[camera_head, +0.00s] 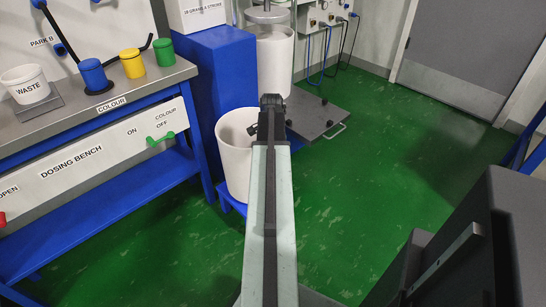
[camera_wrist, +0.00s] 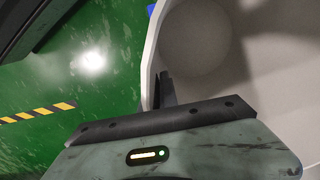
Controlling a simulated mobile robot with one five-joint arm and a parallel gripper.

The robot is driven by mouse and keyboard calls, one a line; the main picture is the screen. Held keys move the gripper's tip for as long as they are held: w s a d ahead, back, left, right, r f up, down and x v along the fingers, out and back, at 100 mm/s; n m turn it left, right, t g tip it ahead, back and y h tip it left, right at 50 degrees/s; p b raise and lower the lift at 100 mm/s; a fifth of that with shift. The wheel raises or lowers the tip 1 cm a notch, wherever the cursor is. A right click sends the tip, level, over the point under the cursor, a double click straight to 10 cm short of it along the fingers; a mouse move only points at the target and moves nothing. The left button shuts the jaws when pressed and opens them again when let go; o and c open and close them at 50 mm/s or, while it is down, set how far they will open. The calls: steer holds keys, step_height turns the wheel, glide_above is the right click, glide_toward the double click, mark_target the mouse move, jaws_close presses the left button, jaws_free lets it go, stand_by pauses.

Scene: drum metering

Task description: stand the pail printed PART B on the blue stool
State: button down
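A white open pail (camera_head: 234,160) stands upright at the blue stool (camera_head: 226,197), whose edge shows below it; I cannot tell how squarely it sits. No print shows on its visible side, and my arm hides its right part. My gripper (camera_head: 262,125) is at the pail's right rim. In the wrist view the pail (camera_wrist: 215,75) fills the right, and one dark finger (camera_wrist: 166,88) lies against the inside of its wall. The other finger is hidden, so I cannot tell whether the gripper is closed on the wall.
The dosing bench (camera_head: 90,180) stands at left with a WASTE tub (camera_head: 25,84) and coloured cups. A blue pedestal (camera_head: 215,85) is behind the pail. Another white vessel (camera_head: 274,60) stands behind, near a grey platform (camera_head: 313,116).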

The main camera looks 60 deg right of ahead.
step_height(320, 180, down, 3)
steer(key=shift+r+b, duration=0.1)
steer(key=shift+b, duration=0.95)
steer(key=c, duration=1.6)
jaws_free()
steer(key=shift+c, duration=0.2)
step_height(320, 180, up, 12)
steer(key=p, duration=1.2)
steer(key=shift+s, duration=0.2)
steer(key=shift+r, duration=0.1)
